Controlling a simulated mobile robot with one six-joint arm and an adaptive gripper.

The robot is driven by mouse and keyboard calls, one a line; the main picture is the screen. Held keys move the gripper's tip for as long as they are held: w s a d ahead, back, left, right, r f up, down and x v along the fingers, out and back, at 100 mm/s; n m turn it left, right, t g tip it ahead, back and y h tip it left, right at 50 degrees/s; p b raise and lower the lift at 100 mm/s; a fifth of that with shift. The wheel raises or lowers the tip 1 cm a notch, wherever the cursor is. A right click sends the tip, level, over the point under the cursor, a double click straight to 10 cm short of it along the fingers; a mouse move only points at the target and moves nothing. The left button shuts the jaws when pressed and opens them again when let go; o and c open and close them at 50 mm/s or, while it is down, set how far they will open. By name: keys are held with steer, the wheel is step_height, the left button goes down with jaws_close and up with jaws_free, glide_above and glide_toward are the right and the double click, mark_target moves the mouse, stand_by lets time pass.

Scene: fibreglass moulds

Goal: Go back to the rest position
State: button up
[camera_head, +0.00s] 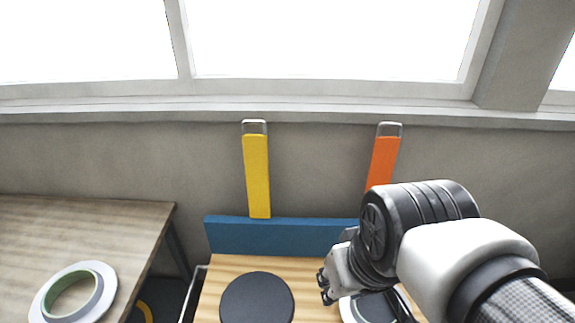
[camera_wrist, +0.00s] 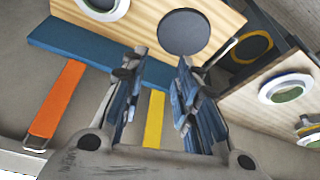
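My gripper (camera_head: 326,285) is above the right part of the light wooden board (camera_head: 215,275), and my arm comes in from the right. In the wrist view, my gripper (camera_wrist: 158,60) has its two fingers apart with nothing between them. It is open and empty. The board carries a dark round disc (camera_head: 257,298), which also shows in the wrist view (camera_wrist: 183,32). A white ring with a dark centre (camera_head: 372,309) on the board is partly hidden by my arm.
A blue bar (camera_head: 280,236) runs along the board's back edge. A yellow strip (camera_head: 257,175) and an orange strip (camera_head: 382,160) stand by the wall behind it. A left table (camera_head: 90,225) holds a white and green ring (camera_head: 105,285). Windows are above.

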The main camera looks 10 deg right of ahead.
steer(key=s, duration=0.3)
steer(key=shift+a+t, duration=0.3)
steer(key=shift+a, duration=0.05)
